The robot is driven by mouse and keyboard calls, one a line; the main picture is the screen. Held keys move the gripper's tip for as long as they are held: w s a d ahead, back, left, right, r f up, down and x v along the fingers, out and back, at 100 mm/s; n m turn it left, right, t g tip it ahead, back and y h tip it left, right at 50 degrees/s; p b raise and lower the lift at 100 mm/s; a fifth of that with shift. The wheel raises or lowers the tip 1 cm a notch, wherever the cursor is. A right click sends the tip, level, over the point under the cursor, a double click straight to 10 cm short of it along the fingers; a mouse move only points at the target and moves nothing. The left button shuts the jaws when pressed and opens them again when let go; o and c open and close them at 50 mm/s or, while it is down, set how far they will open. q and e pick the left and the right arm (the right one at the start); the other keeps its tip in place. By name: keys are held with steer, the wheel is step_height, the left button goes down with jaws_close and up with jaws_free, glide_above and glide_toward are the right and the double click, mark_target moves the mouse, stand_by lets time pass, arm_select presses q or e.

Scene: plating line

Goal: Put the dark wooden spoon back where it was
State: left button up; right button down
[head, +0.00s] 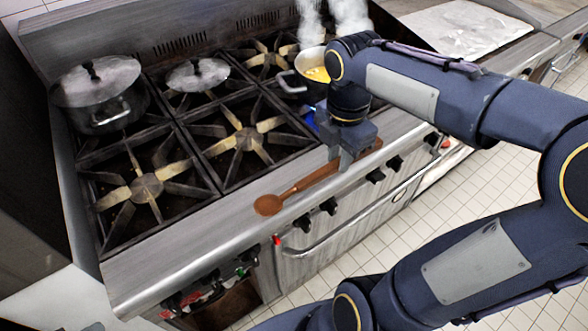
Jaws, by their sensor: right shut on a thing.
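A reddish-brown wooden spoon (310,181) lies along the stove's steel front ledge (215,217), its bowl to the lower left and its handle running to the upper right. My right gripper (350,157) is shut on the handle from above. The handle's end shows past the gripper on the right. I cannot tell whether the spoon rests on the ledge or is held just above it. My left gripper is not in view.
A lidded pot (112,112) stands on the back left burner. A steaming pot (287,82) with yellow contents is beside my right wrist. The ledge left of the spoon is clear.

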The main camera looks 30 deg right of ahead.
steer(key=w+a+f, duration=0.2)
steer(key=w, duration=0.3)
glide_above(299, 178)
step_height(299, 178, down, 6)
steer(key=shift+s, duration=0.1)
step_height(299, 178, down, 3)
steer(key=shift+f, duration=0.15)
steer(key=c, duration=1.3)
jaws_free()
steer(key=shift+o, duration=0.2)
